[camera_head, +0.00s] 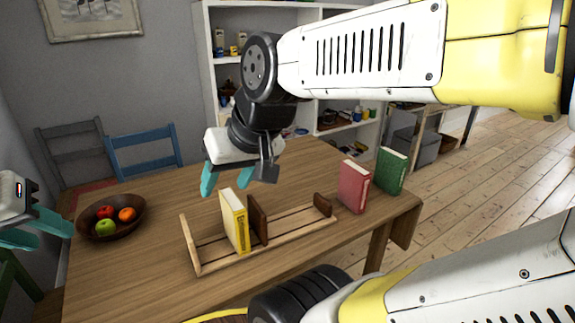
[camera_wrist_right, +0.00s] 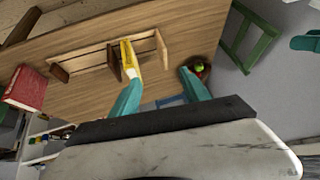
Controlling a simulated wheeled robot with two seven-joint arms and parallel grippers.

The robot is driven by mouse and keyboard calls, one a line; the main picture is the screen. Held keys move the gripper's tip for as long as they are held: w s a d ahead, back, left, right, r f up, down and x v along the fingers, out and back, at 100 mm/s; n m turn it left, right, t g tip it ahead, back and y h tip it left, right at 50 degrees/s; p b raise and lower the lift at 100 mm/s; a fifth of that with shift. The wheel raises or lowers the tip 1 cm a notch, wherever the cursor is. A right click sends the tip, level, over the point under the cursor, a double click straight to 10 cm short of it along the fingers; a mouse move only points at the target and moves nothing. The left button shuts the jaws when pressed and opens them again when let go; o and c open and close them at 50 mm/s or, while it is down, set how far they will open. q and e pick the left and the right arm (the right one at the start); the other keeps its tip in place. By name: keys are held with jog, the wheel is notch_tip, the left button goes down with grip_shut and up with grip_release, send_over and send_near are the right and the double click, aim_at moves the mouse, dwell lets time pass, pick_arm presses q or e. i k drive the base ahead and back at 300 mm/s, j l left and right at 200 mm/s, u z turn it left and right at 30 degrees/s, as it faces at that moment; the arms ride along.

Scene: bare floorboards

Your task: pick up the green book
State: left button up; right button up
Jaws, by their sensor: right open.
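The green book (camera_head: 392,171) stands upright on the right end of the wooden table, just behind and to the right of a red book (camera_head: 354,186). My right gripper (camera_head: 226,184) is open and empty above the table, well left of the green book and behind a yellow book (camera_head: 234,221). Its teal fingers are spread in the right wrist view (camera_wrist_right: 160,98). My left gripper (camera_head: 42,231) is at the left edge, far from the books, partly cut off; its opening is unclear.
A wooden book rack (camera_head: 290,237) holds the yellow book beside a brown divider (camera_head: 258,221). A fruit bowl (camera_head: 111,218) stands at the table's left. Blue (camera_head: 144,152) and grey chairs (camera_head: 72,150) stand behind. The red book also shows in the right wrist view (camera_wrist_right: 27,88).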

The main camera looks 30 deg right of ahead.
aim_at(391, 168)
jog(key=z, duration=1.95)
jog(key=u, duration=0.4)
jog(key=i+l+u, duration=0.25)
jog(key=u, duration=0.15)
jog(key=i+l+u, duration=0.2)
jog(key=l+u, duration=0.15)
jog(key=l, duration=0.2)
jog(key=i+l, duration=0.15)
jog(key=l, duration=0.25)
jog(key=i+l+u, duration=0.1)
jog(key=l, duration=0.3)
jog(key=i+l, duration=0.2)
jog(key=l, duration=0.2)
jog(key=i+l+u, duration=0.1)
jog(key=l, duration=0.3)
